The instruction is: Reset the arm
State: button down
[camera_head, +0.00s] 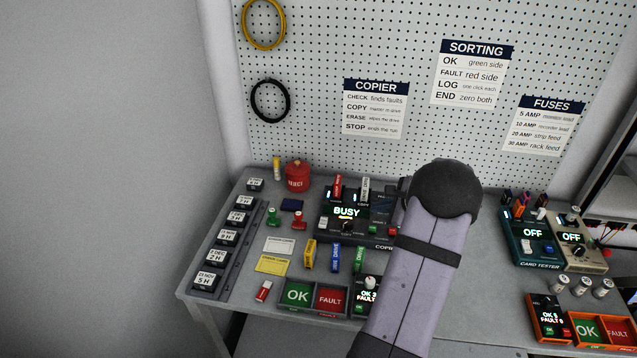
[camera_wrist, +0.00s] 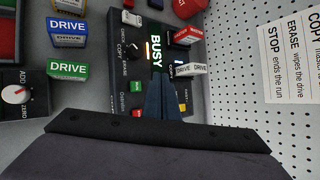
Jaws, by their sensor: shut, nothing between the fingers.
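My gripper (camera_wrist: 168,98) is shut and empty in the wrist view, its dark blue fingers together over the edge of the copier. In the head view my arm rises from the bottom centre and hides the gripper's tips and the copier's right part. The copier (camera_head: 322,236) has a lit display reading BUSY, which also shows in the wrist view (camera_wrist: 156,50). A red drive (camera_head: 338,186) and a white drive (camera_head: 364,188) stand upright in the copier. Whether the fingers touch the copier I cannot tell.
Yellow, blue and green drives (camera_head: 335,258) stand before the copier. Behind them is a red can (camera_head: 297,176). An OK/FAULT tray (camera_head: 314,312) sits at the front edge. A pegboard (camera_head: 320,60) rises behind.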

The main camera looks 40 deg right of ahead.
jog(key=a+r+n+g+y, duration=0.1)
jog(key=a+n+g+y, duration=0.35)
jog(key=a+n, duration=1.65)
jog(key=s+a+n+g+h, duration=0.4)
jog(key=s+a+n, duration=0.2)
jog(key=s+a, duration=1.1)
jog(key=a, duration=0.3)
jog(key=shift+s+a+f+n+g, duration=0.15)
jog(key=shift+s+a+n+g, duration=0.05)
jog(key=shift+a+n+g, duration=0.15)
notch_tip(320, 180, down, 14)
jog(key=b, duration=1.3)
jog(key=shift+b, duration=0.4)
